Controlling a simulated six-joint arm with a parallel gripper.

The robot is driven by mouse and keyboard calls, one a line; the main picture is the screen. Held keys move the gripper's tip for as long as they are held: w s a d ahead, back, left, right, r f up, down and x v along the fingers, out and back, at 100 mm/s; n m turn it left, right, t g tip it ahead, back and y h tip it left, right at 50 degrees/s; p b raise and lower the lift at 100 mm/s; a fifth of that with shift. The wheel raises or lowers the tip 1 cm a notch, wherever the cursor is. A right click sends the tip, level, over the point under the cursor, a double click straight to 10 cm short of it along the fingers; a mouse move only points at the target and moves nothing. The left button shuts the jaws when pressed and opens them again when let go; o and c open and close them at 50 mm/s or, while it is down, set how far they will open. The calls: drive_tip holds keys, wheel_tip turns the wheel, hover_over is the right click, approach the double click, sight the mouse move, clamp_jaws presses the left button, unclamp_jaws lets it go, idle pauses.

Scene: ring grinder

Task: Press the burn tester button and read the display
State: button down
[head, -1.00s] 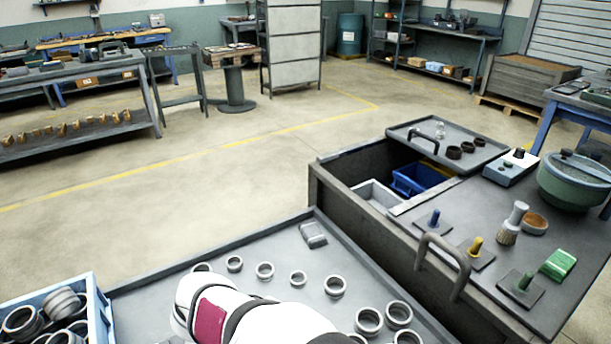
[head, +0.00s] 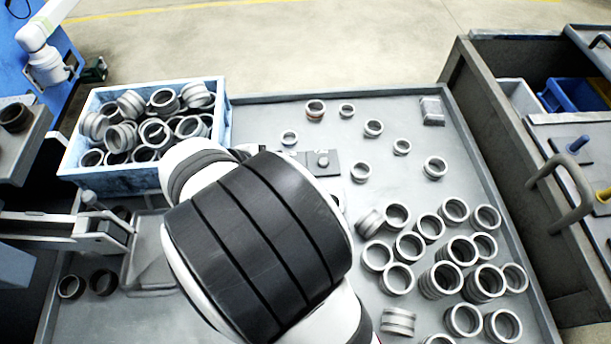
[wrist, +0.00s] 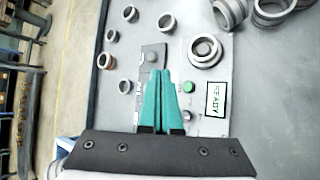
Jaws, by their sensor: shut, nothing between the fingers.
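In the wrist view, the burn tester (wrist: 221,125) is a pale panel on the grey tray table. It bears a green button (wrist: 189,87), a dark knob (wrist: 187,115) and a display (wrist: 214,100) reading READY. A metal ring (wrist: 205,50) sits at its far end. My gripper (wrist: 161,72) has teal fingers shut together and empty. In the picture its tips lie left of the green button and extend past it; I cannot tell their height above the panel. In the head view my arm hides the gripper and most of the tester.
A dark plate with a knob (head: 322,160) lies beside the tester. A blue crate (head: 222,128) full of rings stands at the left. Several loose rings (head: 442,280) crowd the tray's right side. A dark cabinet with a handle (head: 545,165) stands to the right.

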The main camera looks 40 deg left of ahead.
drive_tip(key=shift+f, duration=4.25)
drive_tip(key=shift+f, duration=0.4)
